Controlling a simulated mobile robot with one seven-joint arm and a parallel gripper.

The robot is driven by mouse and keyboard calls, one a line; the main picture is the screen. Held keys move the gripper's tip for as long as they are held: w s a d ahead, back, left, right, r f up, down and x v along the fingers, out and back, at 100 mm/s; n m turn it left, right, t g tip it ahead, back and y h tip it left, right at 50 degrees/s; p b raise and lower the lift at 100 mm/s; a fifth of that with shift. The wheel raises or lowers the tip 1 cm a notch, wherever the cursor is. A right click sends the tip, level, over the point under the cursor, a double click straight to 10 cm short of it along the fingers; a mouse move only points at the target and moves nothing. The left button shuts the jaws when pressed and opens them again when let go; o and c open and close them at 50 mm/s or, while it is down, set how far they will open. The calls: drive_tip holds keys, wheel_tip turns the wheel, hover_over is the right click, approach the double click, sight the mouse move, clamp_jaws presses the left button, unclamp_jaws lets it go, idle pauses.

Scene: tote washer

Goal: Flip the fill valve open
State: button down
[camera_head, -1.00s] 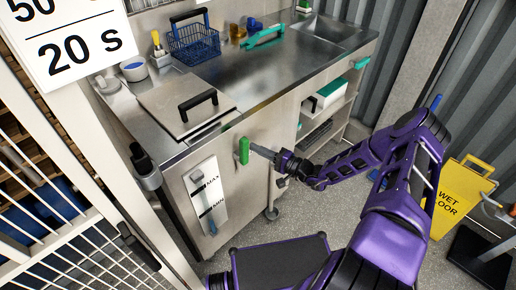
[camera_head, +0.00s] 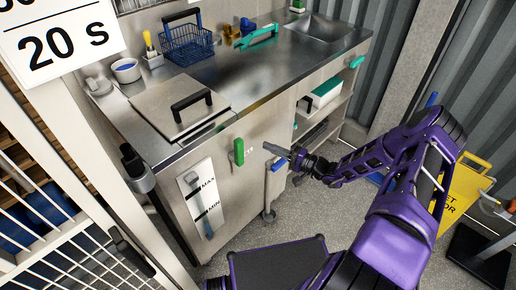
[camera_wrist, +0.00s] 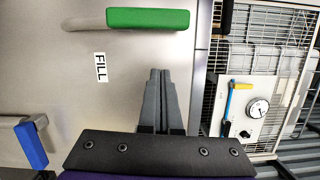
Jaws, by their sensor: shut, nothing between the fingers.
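The fill valve has a green lever handle (camera_head: 239,151) on the front panel of the steel washer. The handle stands upright in the head view. In the wrist view, turned sideways, the green handle (camera_wrist: 148,18) sits at the end of a metal stem, beside a white FILL label (camera_wrist: 101,67). My gripper (camera_head: 268,148) is to the right of the handle, apart from it, with its tips toward the panel. In the wrist view my gripper (camera_wrist: 160,72) shows its fingers together and empty, below the green handle in that picture.
A blue handle (camera_head: 279,165) is close to my gripper, lower right of the green one; it also shows in the wrist view (camera_wrist: 31,145). A lidded tank (camera_head: 180,103) and a blue basket (camera_head: 190,45) are above. A yellow wet-floor sign (camera_head: 470,180) stands right.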

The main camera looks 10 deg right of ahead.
drive_tip(key=v, duration=0.6)
drive_tip(key=shift+s, duration=0.2)
drive_tip(key=shift+r, duration=0.1)
